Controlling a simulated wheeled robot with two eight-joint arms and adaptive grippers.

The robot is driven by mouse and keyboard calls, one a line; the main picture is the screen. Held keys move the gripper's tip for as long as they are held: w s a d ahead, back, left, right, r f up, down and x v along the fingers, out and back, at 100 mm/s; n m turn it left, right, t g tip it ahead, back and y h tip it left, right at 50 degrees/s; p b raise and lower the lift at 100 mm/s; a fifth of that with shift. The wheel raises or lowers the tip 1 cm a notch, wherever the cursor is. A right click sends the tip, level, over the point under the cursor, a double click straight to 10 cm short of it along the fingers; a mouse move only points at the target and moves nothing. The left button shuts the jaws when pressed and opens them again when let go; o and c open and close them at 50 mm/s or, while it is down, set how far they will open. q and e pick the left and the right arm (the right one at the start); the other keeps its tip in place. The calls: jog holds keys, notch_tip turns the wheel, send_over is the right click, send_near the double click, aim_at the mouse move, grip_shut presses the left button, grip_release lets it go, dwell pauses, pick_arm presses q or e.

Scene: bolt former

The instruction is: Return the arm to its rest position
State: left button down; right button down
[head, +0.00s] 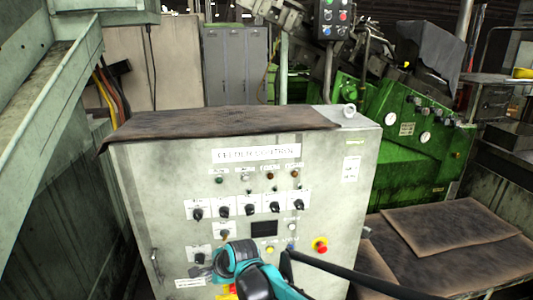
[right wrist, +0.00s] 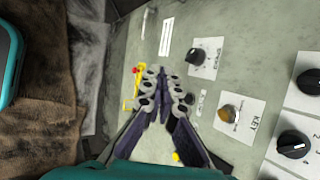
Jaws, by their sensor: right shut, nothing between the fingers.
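My right gripper (head: 203,271) is at the lower left of the control cabinet's front, with my teal arm coming up from the bottom edge. In the right wrist view its dark fingers (right wrist: 165,82) are together with nothing between them. They are in front of the grey panel, close to a black knob (right wrist: 203,50) and a key switch (right wrist: 232,112). I cannot tell whether the fingertips touch the panel. My left gripper is not in view.
The grey feeder control cabinet (head: 150,185) stands right ahead, with knobs, lamps and a red emergency button (head: 320,244). A brown cloth (head: 220,122) covers its top. Brown mats (head: 455,228) lie at right. A green machine (head: 400,150) stands behind; a sloping metal frame (head: 40,110) is at left.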

jog(key=s+d+r+n+h, duration=0.1)
jog(key=s+d+r+n, duration=0.1)
jog(key=d, duration=0.4)
jog(key=s+d+r+n, duration=0.1)
jog(key=d+r+n, duration=0.1)
jog(key=d, duration=0.3)
jog(key=s+d+f+n+t+h, duration=0.1)
jog(key=s+d+n+h, duration=0.1)
jog(key=s+d+n, duration=0.3)
jog(key=s+d+f+n+t+h, duration=0.1)
jog(key=s+d+n, duration=0.5)
jog(key=s+d, duration=0.7)
jog(key=d+f+h, duration=0.1)
jog(key=d, duration=0.4)
jog(key=shift+s+d+h, duration=0.15)
jog(key=shift+d+h, duration=0.15)
jog(key=shift+d, duration=0.05)
